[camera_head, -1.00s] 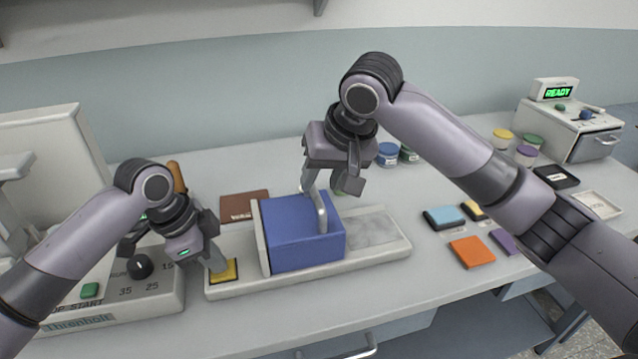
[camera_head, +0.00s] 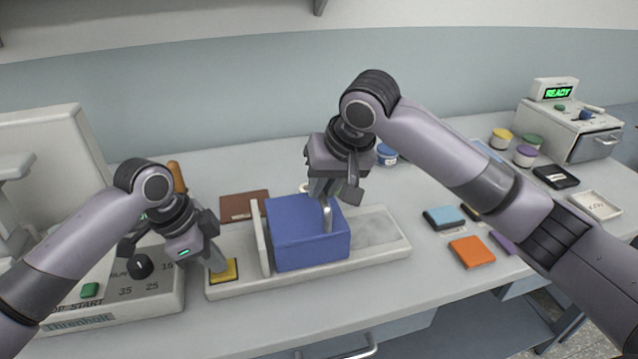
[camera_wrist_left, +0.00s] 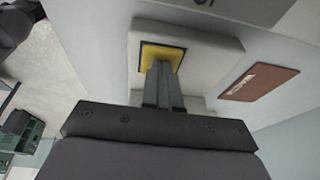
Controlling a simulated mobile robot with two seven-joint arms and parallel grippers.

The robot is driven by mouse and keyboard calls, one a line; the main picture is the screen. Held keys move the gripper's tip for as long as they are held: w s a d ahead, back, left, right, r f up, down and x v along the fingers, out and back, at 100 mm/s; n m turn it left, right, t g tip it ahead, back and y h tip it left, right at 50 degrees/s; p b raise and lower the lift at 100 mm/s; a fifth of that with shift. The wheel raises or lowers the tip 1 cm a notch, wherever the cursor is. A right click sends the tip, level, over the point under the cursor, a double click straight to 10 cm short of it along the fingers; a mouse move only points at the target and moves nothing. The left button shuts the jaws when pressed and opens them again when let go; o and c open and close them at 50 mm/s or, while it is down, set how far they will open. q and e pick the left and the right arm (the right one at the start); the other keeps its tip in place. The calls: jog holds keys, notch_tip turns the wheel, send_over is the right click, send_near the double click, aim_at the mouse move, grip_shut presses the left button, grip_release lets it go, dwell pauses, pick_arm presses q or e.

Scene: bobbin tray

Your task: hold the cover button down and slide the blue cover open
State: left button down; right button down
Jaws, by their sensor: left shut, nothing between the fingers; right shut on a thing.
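The blue cover (camera_head: 300,243) sits on a long pale base (camera_head: 375,255). A gap shows between the cover and the upright white plate (camera_head: 260,235) at its left. My right gripper (camera_head: 322,208) is shut on the handle (camera_head: 327,219) on top of the cover. The yellow cover button (camera_head: 230,272) is at the left end of the base. My left gripper (camera_head: 219,268) is shut and empty, its fingertips on the button. In the left wrist view the closed fingers (camera_wrist_left: 160,72) meet the yellow button (camera_wrist_left: 175,55) and hide part of it.
A machine with a black knob (camera_head: 141,265) stands at the left. A brown pad (camera_head: 243,206) lies behind the base. Coloured squares, including an orange one (camera_head: 471,252), lie at the right. The base right of the cover is bare.

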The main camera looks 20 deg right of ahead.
jog(key=d, duration=0.3)
jog(key=shift+d, duration=0.4)
jog(key=c, duration=1.1)
grip_release()
jog(key=shift+a, duration=0.1)
jog(key=v, duration=1.2)
pick_arm(q)
jog(key=shift+r, duration=0.95)
jog(key=shift+r, duration=0.15)
jog(key=shift+r, duration=0.75)
